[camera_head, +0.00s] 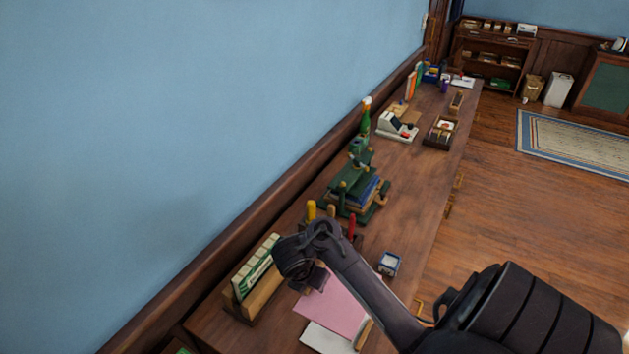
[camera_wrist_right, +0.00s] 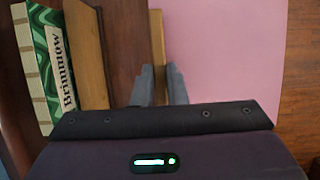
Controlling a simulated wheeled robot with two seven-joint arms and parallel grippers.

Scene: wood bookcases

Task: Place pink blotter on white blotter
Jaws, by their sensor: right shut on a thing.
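The pink blotter (camera_head: 335,307) is a flat pink sheet below my right gripper (camera_head: 316,280) in the head view. In the right wrist view, the pink blotter (camera_wrist_right: 225,50) has a wooden strip (camera_wrist_right: 157,45) along its left edge. The right gripper's fingers (camera_wrist_right: 160,86) are shut on that strip. The white blotter (camera_head: 322,341) shows as a pale strip at the bottom of the head view. The pink blotter covers part of it in the picture. I cannot tell whether the two touch. My left gripper is out of view.
A wooden holder with green-and-white boxes (camera_head: 259,266) stands left of the blotters. A small blue-and-white box (camera_head: 388,264) sits to the right, near the desk edge. Stacked books (camera_head: 355,190) and a white machine (camera_head: 397,127) stand farther along the desk (camera_head: 408,188) by the blue wall.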

